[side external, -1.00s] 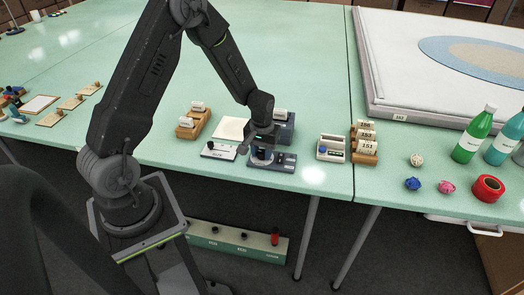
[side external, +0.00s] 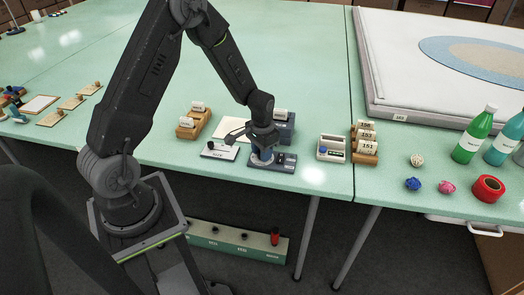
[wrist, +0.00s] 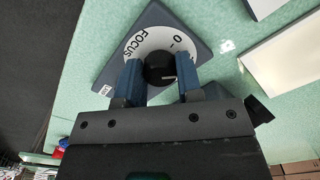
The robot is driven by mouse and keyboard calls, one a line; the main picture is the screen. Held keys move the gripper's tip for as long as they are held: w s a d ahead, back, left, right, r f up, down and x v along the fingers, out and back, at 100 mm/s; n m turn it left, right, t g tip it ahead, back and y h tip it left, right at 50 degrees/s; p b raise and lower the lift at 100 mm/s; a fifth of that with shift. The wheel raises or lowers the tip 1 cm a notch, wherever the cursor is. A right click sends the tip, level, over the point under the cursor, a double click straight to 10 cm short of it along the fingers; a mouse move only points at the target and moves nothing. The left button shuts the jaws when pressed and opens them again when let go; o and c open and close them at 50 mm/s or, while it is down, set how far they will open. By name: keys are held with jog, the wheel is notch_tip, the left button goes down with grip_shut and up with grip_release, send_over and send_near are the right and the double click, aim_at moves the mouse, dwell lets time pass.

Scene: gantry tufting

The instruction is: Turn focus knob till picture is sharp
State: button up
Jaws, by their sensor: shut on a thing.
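The focus knob (wrist: 160,68) is black and round with a light pointer line. It stands at the middle of a white dial marked FOCUS and 0, on a dark blue base (wrist: 104,80). In the side view the base (side external: 285,161) sits near the table's front edge. My gripper (wrist: 161,80) is over it, its blue fingers on either side of the knob and shut on it. In the side view my gripper (side external: 262,155) hides the knob. The pointer line points towards the right finger in the wrist view. I cannot make out a picture or its sharpness.
A white switch plate (side external: 219,152) lies left of the base, and a dark blue box (side external: 285,128) stands behind it. A small white device (side external: 331,148) and wooden card holders (side external: 364,150) are to the right. The green table (side external: 300,60) behind is mostly clear.

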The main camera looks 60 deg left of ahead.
dwell(0.3)
jog(key=o, duration=0.9)
jog(key=shift+r, duration=0.1)
notch_tip(320, 180, up, 14)
jog(key=shift+f, duration=0.15)
jog(key=shift+d, duration=0.1)
jog(key=s+d+r+t, duration=0.2)
jog(key=s+d+r, duration=0.2)
jog(key=s, duration=0.2)
jog(key=s+d+r+t, duration=0.1)
jog(key=s+d+r, duration=0.3)
jog(key=s+r, duration=0.1)
jog(key=s+d+r+m+t, duration=0.1)
jog(key=s+d+r+t, duration=0.1)
jog(key=s+d+r, duration=0.3)
jog(key=shift+s+r+t, duration=0.15)
jog(key=shift+s+t, duration=0.15)
jog(key=shift+s, duration=0.85)
